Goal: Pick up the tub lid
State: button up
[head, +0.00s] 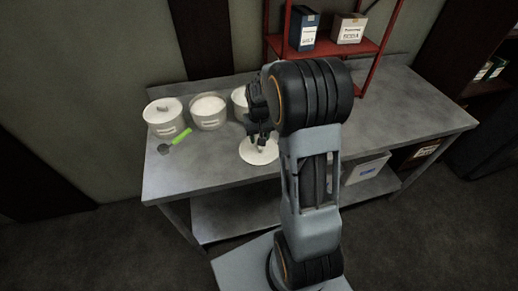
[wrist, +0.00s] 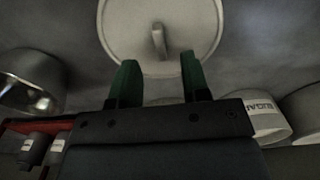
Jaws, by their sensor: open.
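The tub lid (head: 258,151) is a round, pale disc lying on the grey table, partly hidden by my arm in the head view. In the wrist view the lid (wrist: 118,32) is at the top centre, with a small raised handle (wrist: 159,38) in its middle. My gripper (wrist: 156,72) is open, its two green fingers apart and pointing toward the lid. The handle lies between the lines of the fingers, beyond their tips. Nothing is between the fingers. In the head view my gripper (head: 262,138) is above the lid; whether it touches cannot be told.
A green-handled scoop (head: 181,136) lies in front. A red shelf (head: 374,47) holds boxes. The table's front left (head: 195,180) is clear.

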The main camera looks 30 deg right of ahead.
jog(key=shift+w+f+p, duration=0.2)
jog(key=shift+f+p, duration=0.1)
jog(key=shift+f, duration=2.15)
grip_shut()
